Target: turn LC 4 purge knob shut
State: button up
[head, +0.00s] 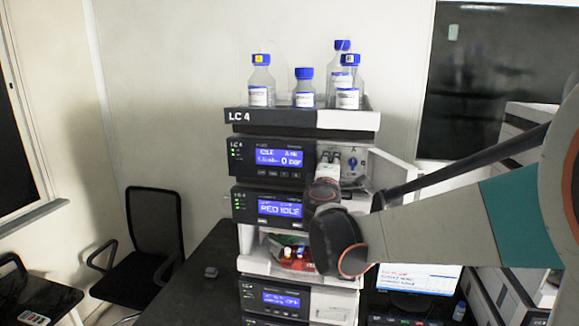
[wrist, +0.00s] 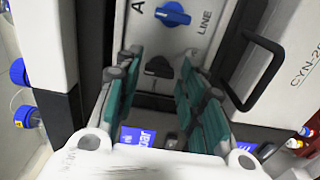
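The LC 4 stack (head: 295,120) stands in the middle of the head view, its top module open at the right. In the wrist view a blue knob (wrist: 173,14) sits on the pale panel beside the letters A and LINE. I cannot tell whether the fingers touch the black knob. In the head view my arm hides part of the module front.
An open white door (head: 395,165) stands right of the module. A black handle (wrist: 262,70) is close right of my fingers. Several blue-capped bottles (head: 306,88) stand on top. A monitor (head: 418,278) is at lower right, a chair (head: 150,240) at left.

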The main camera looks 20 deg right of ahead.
jog(key=v, duration=1.2)
